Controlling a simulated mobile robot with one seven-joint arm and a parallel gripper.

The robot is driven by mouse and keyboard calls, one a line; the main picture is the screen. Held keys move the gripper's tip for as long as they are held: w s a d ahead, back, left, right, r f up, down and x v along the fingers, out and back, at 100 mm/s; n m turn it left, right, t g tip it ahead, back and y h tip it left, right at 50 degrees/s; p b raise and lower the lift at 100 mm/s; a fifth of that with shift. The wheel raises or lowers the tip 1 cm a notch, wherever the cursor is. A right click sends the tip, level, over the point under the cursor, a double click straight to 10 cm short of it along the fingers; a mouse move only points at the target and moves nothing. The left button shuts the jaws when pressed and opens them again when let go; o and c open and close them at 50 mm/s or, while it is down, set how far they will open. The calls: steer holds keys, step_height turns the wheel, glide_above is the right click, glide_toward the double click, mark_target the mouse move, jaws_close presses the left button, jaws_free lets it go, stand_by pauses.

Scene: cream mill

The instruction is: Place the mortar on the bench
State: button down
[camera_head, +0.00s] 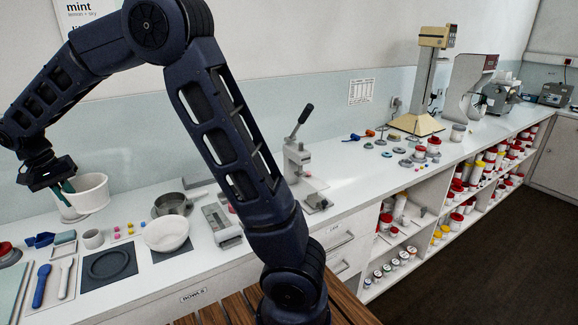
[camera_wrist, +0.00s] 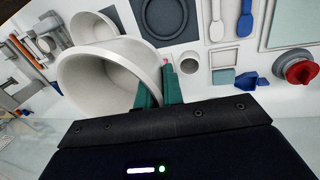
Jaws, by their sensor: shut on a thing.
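My gripper (camera_head: 66,190) is shut on the wall of a deep white mortar (camera_head: 92,195) at the left of the bench (camera_head: 210,262). In the wrist view the green fingers of my gripper (camera_wrist: 160,88) pinch the rim of the mortar (camera_wrist: 98,80), which looks tilted there. The mortar appears held above the bench's back part; the exact gap under it cannot be told. A pale shape shows just below it, partly hidden.
A white bowl (camera_head: 166,236) stands on a dark mat right of the mortar. A dark mat with a ring outline (camera_head: 109,265) lies empty in front. A grey pan (camera_head: 172,203), small cup (camera_head: 93,239), blue spoon (camera_head: 41,285) and scale (camera_head: 222,222) are close by.

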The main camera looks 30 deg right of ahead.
steer(key=w+d+m+g, duration=0.1)
steer(key=w+d+m, duration=0.4)
steer(key=w+d, duration=1.9)
steer(key=w+d+m+y, duration=0.15)
steer(key=w+d, duration=0.25)
steer(key=d, duration=1.2)
steer(key=w+d+m+h, duration=0.1)
steer(key=w+d+m, duration=0.2)
steer(key=d, duration=1.4)
steer(key=s+d+m+g+y, duration=0.1)
steer(key=s+d+m, duration=0.15)
steer(key=d, duration=1.35)
steer(key=s+d+m, duration=0.1)
steer(key=s+d, duration=0.3)
steer(key=d, duration=1.3)
steer(key=s+d+m, duration=0.2)
steer(key=s+d, duration=1)
steer(key=d, duration=0.3)
steer(key=s+d+m, duration=0.2)
steer(key=s+d, duration=0.9)
steer(key=d, duration=0.3)
steer(key=shift+y, duration=0.45)
step_height(320, 180, down, 20)
steer(key=shift+f, duration=0.15)
